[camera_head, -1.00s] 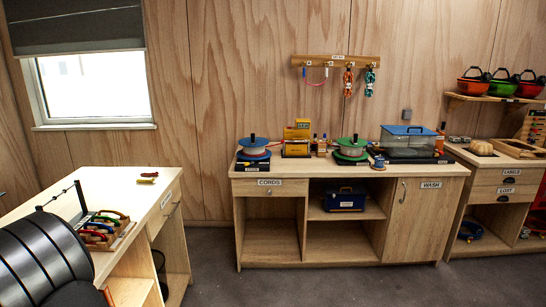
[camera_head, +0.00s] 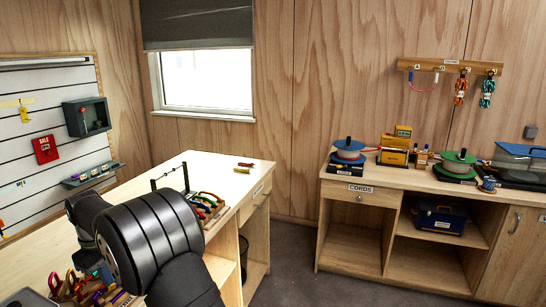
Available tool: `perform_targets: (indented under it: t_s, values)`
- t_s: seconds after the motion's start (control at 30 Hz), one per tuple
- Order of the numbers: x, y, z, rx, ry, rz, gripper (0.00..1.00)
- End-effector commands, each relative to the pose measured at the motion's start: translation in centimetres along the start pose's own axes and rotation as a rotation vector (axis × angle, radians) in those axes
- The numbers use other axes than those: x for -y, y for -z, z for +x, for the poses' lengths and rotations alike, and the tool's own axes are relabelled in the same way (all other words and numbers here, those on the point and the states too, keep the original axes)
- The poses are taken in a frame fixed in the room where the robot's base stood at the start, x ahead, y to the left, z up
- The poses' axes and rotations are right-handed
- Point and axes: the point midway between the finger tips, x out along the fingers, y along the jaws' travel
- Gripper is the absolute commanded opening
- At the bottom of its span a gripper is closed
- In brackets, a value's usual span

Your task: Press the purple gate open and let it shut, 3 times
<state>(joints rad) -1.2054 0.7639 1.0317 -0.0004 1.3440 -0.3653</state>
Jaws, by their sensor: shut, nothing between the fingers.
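My black arm (camera_head: 150,240) reaches over the left bench (camera_head: 195,165). I cannot make out my gripper or its fingers; they are not in view past the arm links. A wooden rack of coloured carabiners (camera_head: 206,203) stands on the bench just right of the arm. A second group of carabiners (camera_head: 95,291), with orange, red and purple tones, lies at the lower left, partly behind the arm. I cannot tell which piece has the purple gate, or whether any gate is open or shut.
A black wire stand (camera_head: 170,176) rises behind the arm. The CORDS bench (camera_head: 350,200) stands across the floor.

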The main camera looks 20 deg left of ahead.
Motion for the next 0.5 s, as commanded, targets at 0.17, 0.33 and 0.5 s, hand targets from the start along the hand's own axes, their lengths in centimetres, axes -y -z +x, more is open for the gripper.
perform_targets:
  t_s: [0.17,0.33,0.5]
  values:
    - [0.1,0.0,-0.6,0.003,0.002,-0.001,0.0]
    - [0.1,0.0,-2.4,0.002,0.002,0.0,0.0]
    - [0.0,0.0,-4.2,0.001,0.001,0.0,0.0]
